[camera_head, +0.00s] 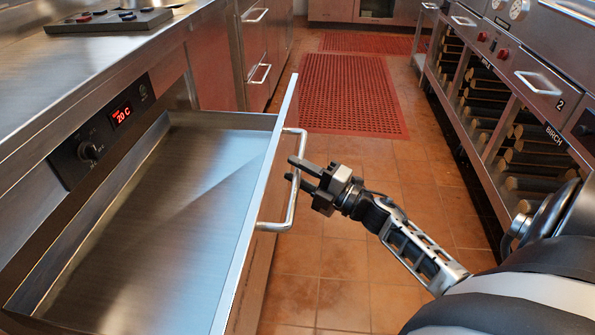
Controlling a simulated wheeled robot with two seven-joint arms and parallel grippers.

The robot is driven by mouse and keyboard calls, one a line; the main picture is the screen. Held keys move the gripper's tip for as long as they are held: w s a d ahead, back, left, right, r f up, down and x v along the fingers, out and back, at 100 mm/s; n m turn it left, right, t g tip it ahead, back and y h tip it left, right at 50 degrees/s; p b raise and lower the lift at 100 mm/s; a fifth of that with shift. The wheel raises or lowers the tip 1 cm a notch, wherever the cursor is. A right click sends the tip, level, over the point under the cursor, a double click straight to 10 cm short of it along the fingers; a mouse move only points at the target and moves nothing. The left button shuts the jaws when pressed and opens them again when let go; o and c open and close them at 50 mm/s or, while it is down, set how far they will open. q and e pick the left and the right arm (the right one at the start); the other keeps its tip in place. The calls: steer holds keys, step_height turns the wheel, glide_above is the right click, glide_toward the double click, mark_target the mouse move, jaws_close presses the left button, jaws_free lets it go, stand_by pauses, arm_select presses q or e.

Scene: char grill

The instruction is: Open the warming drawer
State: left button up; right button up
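The warming drawer (165,215) is pulled well out from the steel counter on the left, and its empty metal inside shows. Its bar handle (291,190) is on the outer side of the front panel (262,195). My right gripper (291,168) is at the handle, with its two dark fingers pointing left and a gap between them. The fingertips overlap the handle's upright bar in the picture; I cannot tell whether they touch it. My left gripper is not in view.
A control panel (103,133) with a knob and a red 20 C display is above the drawer. The tiled floor (345,270) is open, with red mats (350,92) further back. A grill unit with stacked logs (535,160) stands along the right.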

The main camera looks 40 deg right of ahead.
steer(key=shift+s, duration=0.1)
steer(key=v, duration=1.5)
steer(key=shift+s+d, duration=0.2)
steer(key=shift+s, duration=0.1)
steer(key=shift+f, duration=0.1)
